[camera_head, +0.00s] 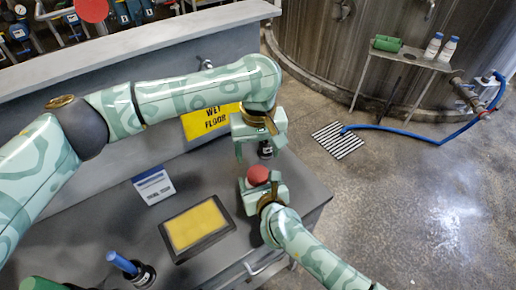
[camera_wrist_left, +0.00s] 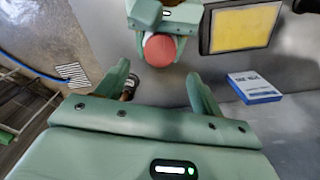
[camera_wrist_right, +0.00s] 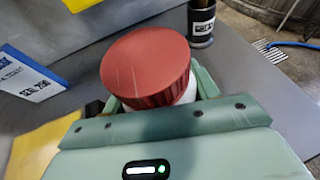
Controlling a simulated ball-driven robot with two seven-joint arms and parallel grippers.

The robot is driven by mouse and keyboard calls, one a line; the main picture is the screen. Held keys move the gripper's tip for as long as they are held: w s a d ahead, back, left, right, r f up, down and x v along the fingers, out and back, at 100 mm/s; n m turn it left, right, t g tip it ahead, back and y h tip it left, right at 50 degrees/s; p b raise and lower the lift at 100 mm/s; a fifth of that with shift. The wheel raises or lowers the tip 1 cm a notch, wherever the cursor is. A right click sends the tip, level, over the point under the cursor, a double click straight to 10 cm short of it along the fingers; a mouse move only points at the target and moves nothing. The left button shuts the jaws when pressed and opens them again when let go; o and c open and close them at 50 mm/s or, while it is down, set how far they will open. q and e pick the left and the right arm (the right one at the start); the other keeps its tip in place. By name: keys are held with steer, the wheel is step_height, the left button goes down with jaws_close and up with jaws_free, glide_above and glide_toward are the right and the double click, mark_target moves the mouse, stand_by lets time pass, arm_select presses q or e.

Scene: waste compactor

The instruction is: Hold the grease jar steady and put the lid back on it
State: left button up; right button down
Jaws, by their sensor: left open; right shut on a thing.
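The red ribbed lid (camera_wrist_right: 148,70) sits on top of the white grease jar (camera_wrist_right: 187,93) in the right wrist view; whether it is fully seated I cannot tell. In the head view the lid (camera_head: 258,175) hides the jar. My right gripper (camera_head: 258,184) is shut around the jar below the lid, at the right end of the bench. My left gripper (camera_head: 262,152) is open and empty, just beyond the lid in the head view. In the left wrist view the lid (camera_wrist_left: 160,50) lies beyond the two spread fingertips, apart from them.
A small black container (camera_wrist_right: 202,22) stands near the jar. A yellow panel in a dark frame (camera_head: 197,226), a blue-and-white label box (camera_head: 153,185) and a yellow wet-floor sign (camera_head: 210,121) are on the bench.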

mark_target(258, 173)
arm_select(q)
step_height(258, 173, down, 8)
steer(key=shift+r, duration=0.1)
stand_by(0.4)
steer(key=c, duration=1)
steer(key=m, duration=0.3)
steer(key=o, duration=1.1)
steer(key=shift+r, duration=2.3)
steer(key=shift+c, duration=0.5)
